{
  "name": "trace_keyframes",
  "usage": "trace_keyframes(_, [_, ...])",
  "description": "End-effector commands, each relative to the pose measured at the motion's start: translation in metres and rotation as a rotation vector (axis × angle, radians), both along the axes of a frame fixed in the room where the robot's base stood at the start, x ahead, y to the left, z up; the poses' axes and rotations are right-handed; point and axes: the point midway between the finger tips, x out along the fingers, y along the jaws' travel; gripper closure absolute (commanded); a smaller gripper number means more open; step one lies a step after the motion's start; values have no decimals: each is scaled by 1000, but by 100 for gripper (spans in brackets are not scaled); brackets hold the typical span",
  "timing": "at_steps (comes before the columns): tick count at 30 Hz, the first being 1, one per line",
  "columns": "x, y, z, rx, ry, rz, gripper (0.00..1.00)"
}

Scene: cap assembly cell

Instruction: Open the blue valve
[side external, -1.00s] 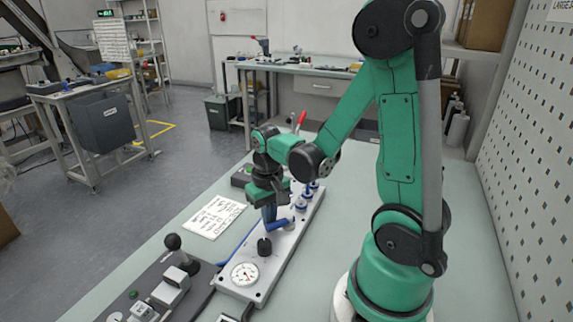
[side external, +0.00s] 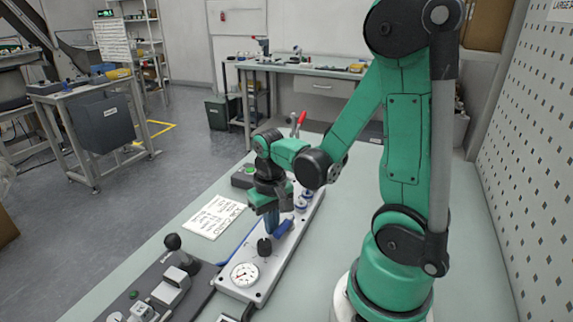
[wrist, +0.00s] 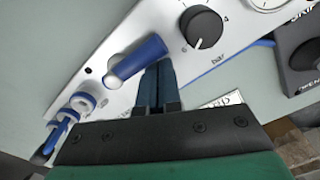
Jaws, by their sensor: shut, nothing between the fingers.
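The blue valve's lever handle (wrist: 137,58) lies slantwise over the pale panel (wrist: 120,25) in the wrist view, with a round light end at its lower left. In the side external view, the blue handle (side external: 284,228) shows just right of my fingers. My gripper (wrist: 160,66) is shut and empty, its dark blue fingers pointing down at the panel. The fingertips are right beside the handle's lower right side; I cannot tell whether they touch. My gripper (side external: 271,230) partly hides the panel in the side external view.
A black knob (wrist: 201,27) marked bar stands close to the handle. A round gauge (side external: 244,274) is at the panel's near end. Blue-and-white fittings (side external: 303,200) stand behind my gripper. A printed sheet (side external: 215,217) lies left of the panel; a grey control box (side external: 165,285) stands nearer.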

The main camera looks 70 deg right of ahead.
Motion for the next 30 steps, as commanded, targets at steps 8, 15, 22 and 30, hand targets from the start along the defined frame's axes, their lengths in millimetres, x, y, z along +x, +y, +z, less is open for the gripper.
trace_keyframes(8, [3, 2, 0, 0, 0, 1, 100])
trace_keyframes(15, [5, 2, 15, 0, 0, 0, 100])
trace_keyframes(22, [4, 2, 41, 0, 0, 0, 100])
trace_keyframes(30, [5, 2, 66, 0, 0, 0, 100])
